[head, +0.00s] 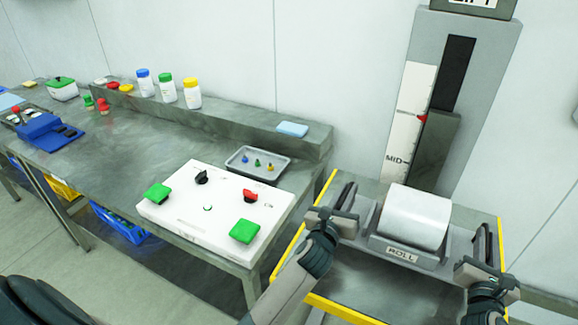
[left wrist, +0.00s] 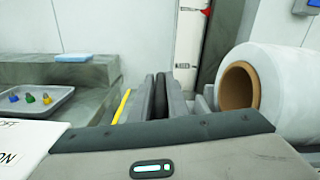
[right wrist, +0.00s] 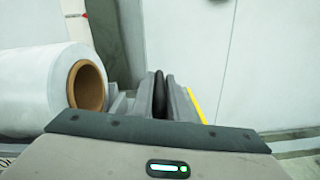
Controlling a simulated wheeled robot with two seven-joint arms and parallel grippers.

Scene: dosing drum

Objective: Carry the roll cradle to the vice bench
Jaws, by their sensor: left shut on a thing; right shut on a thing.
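The roll cradle (head: 410,254) is a grey tray labelled ROLL with a large white roll (head: 416,217) lying in it. It is over a yellow-edged lift platform (head: 345,287); I cannot tell whether it touches the platform. My left gripper (head: 346,203) is shut on the cradle's left handle, a dark bar seen between the fingers in the left wrist view (left wrist: 160,97). My right gripper (head: 484,243) is shut on the right handle, also between the fingers in the right wrist view (right wrist: 159,97). No bench is recognisable as the vice bench.
A lift column (head: 463,120) with a red pointer near MID stands behind the platform. Left of it is a metal bench (head: 120,150) with a white control panel (head: 215,215), a small grey tray (head: 258,163), several bottles and a blue device (head: 50,133). Crates sit beneath the bench.

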